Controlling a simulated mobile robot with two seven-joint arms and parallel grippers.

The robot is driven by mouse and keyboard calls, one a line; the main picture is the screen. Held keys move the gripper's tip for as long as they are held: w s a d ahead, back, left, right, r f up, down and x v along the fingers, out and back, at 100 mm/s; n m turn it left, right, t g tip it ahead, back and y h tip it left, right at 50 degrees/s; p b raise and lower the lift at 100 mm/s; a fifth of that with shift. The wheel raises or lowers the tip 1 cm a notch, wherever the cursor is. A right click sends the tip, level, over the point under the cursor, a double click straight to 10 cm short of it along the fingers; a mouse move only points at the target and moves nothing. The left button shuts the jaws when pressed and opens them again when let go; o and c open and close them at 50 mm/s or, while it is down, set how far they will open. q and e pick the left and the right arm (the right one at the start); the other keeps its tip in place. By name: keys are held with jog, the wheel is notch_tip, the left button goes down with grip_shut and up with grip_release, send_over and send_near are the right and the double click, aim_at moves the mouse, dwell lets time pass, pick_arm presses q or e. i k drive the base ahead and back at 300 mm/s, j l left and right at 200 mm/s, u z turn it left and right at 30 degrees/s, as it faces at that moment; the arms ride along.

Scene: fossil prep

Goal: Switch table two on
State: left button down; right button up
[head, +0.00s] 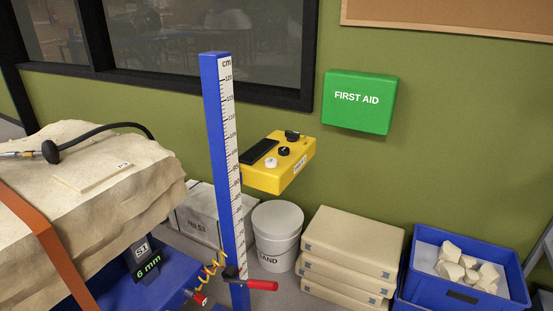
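A yellow control box (279,162) is at the blue post in the middle of the head view. Its top carries a dark panel (260,151), a white knob (271,162), a black knob with a white mark (284,151) and another black control (292,135). A label on its side is too small to read. I cannot tell which control belongs to table two, or whether anything is on. Neither of my grippers is in view.
A blue post (212,120) with a cm scale stands in front, with a red-handled lever (262,285) low down. A strapped pale block (100,200) fills the left. A bucket (277,232), stacked slabs (350,250) and a blue crate (420,285) stand along the wall.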

aim_at(291, 136)
jog(key=i+l+u, duration=0.7)
jog(key=l, duration=0.4)
jog(key=i+j, duration=0.05)
